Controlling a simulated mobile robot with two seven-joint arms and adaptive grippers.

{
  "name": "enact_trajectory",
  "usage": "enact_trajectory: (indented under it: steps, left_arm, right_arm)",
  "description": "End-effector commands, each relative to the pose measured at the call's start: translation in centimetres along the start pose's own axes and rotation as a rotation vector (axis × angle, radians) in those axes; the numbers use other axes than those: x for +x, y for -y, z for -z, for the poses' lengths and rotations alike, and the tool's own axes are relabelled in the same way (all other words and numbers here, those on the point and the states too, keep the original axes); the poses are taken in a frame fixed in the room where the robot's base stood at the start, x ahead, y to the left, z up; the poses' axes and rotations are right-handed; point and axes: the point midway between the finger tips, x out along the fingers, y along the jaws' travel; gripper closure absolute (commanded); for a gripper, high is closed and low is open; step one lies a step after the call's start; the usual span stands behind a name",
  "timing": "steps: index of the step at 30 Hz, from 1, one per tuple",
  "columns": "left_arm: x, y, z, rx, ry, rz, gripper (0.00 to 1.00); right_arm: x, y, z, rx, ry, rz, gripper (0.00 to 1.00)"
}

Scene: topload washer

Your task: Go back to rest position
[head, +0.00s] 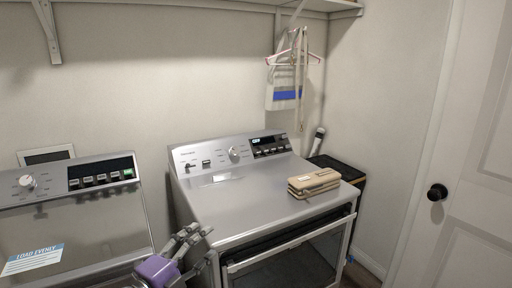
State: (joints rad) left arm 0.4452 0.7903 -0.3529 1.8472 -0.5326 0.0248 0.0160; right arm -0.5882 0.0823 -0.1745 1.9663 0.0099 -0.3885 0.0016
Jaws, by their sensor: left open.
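My left gripper (206,243) is at the bottom of the head view, left of centre. Its two fingers are apart, with nothing seen between them, and they point up and to the right. It is in front of the gap between the topload washer (68,235) on the left and the silver dryer (240,196) on the right. A purple part shows at the base of the fingers. I cannot tell whether the fingers touch the dryer's left front edge. My right gripper is not in view.
Folded beige cloths (314,182) lie on the dryer's top. A white door (470,190) with a black knob (437,192) is at the right. The dryer's top is mostly clear.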

Motion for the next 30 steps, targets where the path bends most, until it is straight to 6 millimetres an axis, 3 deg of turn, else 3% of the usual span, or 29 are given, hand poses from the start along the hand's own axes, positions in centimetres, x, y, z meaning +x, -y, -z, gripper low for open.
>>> enact_trajectory:
  steps: [3, 7, 11, 15, 18, 22, 27, 30]
  left_arm:
    - [-5.2, -7.1, -2.0, -0.354, 0.234, -0.020, 0.46]
    - [-11.6, -14.7, -2.6, -0.665, 0.459, -0.060, 0.46]
    - [-18.6, -21.7, -1.0, -0.937, 0.660, -0.094, 0.46]
    - [-26.5, -27.7, 2.6, -1.192, 0.849, -0.098, 0.46]
    - [-31.4, -30.3, 5.2, -1.302, 0.955, -0.077, 0.46]
    - [-36.1, -32.6, 7.5, -1.363, 1.057, -0.072, 0.46]
    - [-38.7, -33.7, 8.7, -1.377, 1.104, -0.085, 0.46]
    - [-38.7, -33.7, 8.7, -1.377, 1.104, -0.085, 0.46]
  right_arm:
    - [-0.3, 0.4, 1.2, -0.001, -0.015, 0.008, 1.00]
    - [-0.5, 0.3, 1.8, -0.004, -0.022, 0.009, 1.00]
    - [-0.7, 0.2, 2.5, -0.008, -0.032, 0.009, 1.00]
    - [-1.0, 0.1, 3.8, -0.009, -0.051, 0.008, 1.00]
    - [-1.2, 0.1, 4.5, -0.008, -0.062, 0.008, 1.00]
    - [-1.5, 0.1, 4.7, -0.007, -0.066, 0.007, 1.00]
    - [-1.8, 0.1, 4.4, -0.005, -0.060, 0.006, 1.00]
    - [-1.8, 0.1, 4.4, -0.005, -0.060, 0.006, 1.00]
